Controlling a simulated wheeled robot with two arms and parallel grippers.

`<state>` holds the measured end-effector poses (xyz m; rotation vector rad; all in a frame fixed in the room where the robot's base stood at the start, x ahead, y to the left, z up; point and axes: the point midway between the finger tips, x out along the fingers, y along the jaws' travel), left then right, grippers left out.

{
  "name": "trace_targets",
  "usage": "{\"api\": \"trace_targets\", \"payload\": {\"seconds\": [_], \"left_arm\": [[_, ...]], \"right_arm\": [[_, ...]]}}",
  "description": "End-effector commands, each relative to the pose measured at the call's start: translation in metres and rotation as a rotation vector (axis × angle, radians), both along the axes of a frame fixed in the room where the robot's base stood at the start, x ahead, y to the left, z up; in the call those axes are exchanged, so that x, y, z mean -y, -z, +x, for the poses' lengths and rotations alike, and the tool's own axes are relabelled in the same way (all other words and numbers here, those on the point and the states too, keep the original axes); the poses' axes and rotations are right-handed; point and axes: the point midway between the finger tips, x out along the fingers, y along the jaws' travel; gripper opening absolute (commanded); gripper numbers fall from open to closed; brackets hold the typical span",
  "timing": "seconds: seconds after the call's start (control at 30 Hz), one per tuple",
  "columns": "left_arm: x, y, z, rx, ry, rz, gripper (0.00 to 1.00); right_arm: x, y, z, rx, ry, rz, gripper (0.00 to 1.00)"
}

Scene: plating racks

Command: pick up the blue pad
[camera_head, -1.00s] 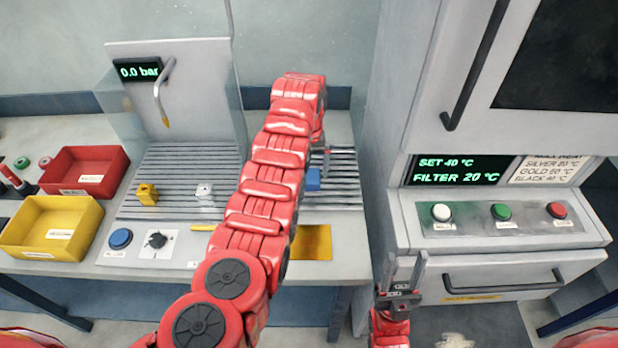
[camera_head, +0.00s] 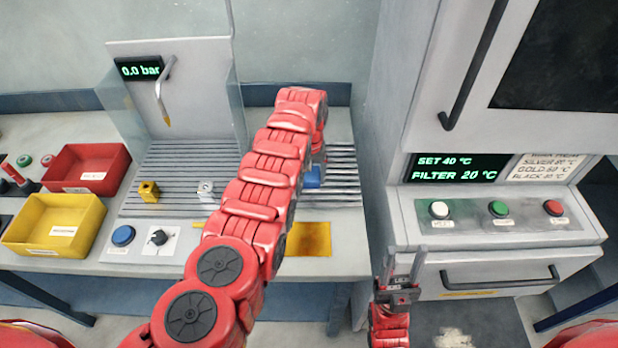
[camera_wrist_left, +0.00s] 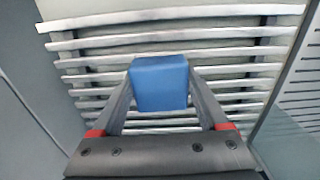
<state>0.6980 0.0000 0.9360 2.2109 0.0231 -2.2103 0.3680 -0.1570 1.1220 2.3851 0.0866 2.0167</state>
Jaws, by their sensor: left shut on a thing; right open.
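The blue pad (camera_head: 312,178) is a small blue block over the slatted rack, partly hidden behind my left arm in the head view. In the left wrist view the blue pad (camera_wrist_left: 159,83) sits between the two fingers of my left gripper (camera_wrist_left: 160,98), which is shut on it. The slats show behind and around it; I cannot tell whether it touches them. In the head view my left gripper (camera_head: 317,160) is mostly hidden by its own arm. My right gripper (camera_head: 402,270) is open and empty, low in front of the grey cabinet.
A yellow block (camera_head: 148,192) and a silver-white block (camera_head: 206,191) stand on the left rack. A yellow bin (camera_head: 27,248) and a red bin (camera_head: 72,188) are at the left. A drawer handle (camera_head: 500,282) lies right of my right gripper.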

Motion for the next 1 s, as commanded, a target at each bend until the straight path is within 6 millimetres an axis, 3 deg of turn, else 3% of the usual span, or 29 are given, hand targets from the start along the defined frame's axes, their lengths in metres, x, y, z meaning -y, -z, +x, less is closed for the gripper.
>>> {"api": "trace_targets", "payload": {"seconds": [0.03,0.1,0.13,0.53,0.67,0.77,1.0], "left_arm": [[0.000,0.000,0.000,0.000,0.000,0.000,0.33],[0.000,0.000,0.000,0.000,0.000,0.000,0.21],[0.000,0.000,0.000,0.000,0.000,0.000,0.19],[0.001,-0.005,0.000,0.001,0.001,-0.001,0.19],[0.001,-0.016,0.001,0.003,0.001,0.000,0.19],[0.000,-0.030,0.001,0.006,0.000,-0.001,0.19],[0.002,-0.036,-0.022,-0.006,0.000,-0.003,0.19]], "right_arm": [[0.000,0.000,0.000,0.000,0.000,0.000,0.50],[0.000,0.000,0.000,0.000,0.000,0.000,0.50],[0.000,0.000,0.000,0.000,0.000,0.000,0.50],[0.000,0.002,0.000,0.000,0.000,0.000,0.50],[0.000,0.005,0.000,0.000,0.000,0.000,0.50],[0.000,0.019,0.000,0.000,0.000,0.000,0.50],[0.000,0.000,0.000,0.000,0.000,0.000,0.50]]}}
